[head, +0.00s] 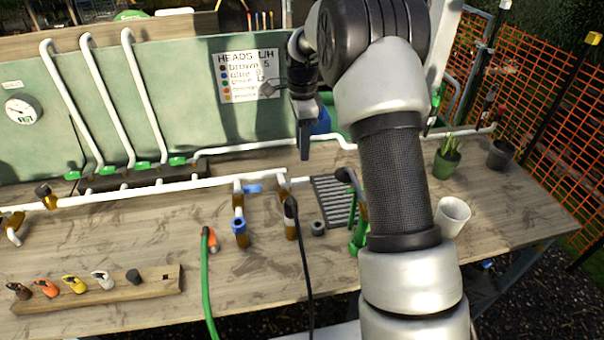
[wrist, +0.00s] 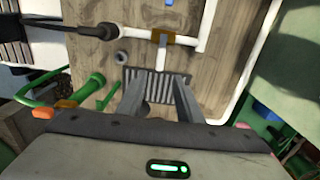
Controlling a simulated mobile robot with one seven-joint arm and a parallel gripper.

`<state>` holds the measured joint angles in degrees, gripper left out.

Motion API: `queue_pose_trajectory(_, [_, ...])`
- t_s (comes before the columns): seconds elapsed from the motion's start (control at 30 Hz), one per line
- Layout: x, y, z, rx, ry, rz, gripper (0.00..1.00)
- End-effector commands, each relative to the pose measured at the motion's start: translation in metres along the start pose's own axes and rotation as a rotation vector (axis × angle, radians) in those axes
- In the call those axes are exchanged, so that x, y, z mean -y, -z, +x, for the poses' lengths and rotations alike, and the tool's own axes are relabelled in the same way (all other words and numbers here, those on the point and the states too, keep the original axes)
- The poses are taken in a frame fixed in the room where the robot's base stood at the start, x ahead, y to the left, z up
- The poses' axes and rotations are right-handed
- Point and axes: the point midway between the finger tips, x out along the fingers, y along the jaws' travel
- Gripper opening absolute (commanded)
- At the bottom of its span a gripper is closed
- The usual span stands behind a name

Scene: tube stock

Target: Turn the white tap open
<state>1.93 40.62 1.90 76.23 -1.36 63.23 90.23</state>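My gripper (head: 306,142) hangs over the bench, pointing down, in front of the green back panel. In the wrist view its two grey fingers (wrist: 159,92) stand apart with nothing between them, over a dark slotted drain grate (wrist: 172,82). White pipes (head: 120,192) run along the bench, with brass-coloured fittings. A white pipe with a brass-coloured fitting (wrist: 160,38) lies beyond the fingertips in the wrist view. A white-headed piece (head: 103,280) sits in the wooden block at front left. I cannot tell which part is the white tap; no white handle shows clearly.
A green hose (head: 206,285) and a black hose (head: 303,255) hang over the front edge. A white cup (head: 452,216) and potted plant (head: 447,158) stand at right. A wooden block (head: 150,294) holds several coloured heads. Bare bench lies at front centre.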

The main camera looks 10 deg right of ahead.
Motion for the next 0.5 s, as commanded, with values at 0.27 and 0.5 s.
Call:
queue_pose_trajectory(0.27, [-0.001,0.0,0.062,0.001,-0.004,-0.002,0.33])
queue_pose_trajectory(0.5, [0.0,0.0,0.098,0.0,-0.001,0.0,0.33])
